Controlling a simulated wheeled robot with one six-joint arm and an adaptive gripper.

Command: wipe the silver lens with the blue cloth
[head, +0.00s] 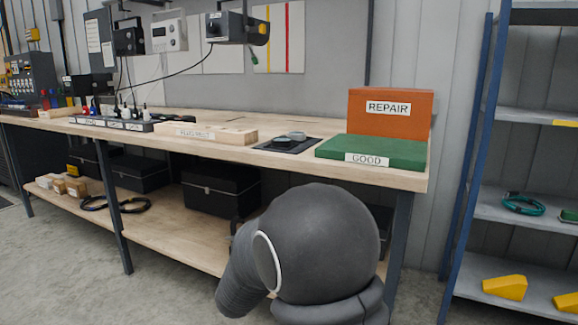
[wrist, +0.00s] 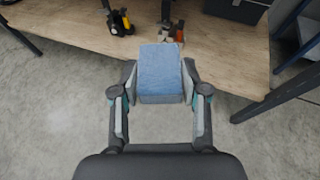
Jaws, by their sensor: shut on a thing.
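My gripper (wrist: 159,84) is shut on a blue cloth (wrist: 160,62), a folded pad-like block that sticks out past the fingertips in the wrist view. Under it are the grey floor and a wooden surface. The gripper and cloth do not show in the head view, where my dark arm fills the lower middle. Small round grey pieces (head: 294,135) lie on a dark mat (head: 270,147) on the workbench in the head view. One may be the silver lens; they are too small to tell. The cloth is apart from them.
On the workbench (head: 400,177), a green GOOD box (head: 375,151) and an orange REPAIR box (head: 390,112) stand right of the mat. A labelled wooden tray (head: 205,133) is left of it. Black cases (head: 220,190) sit on the lower shelf. A blue-framed rack (head: 468,170) stands right.

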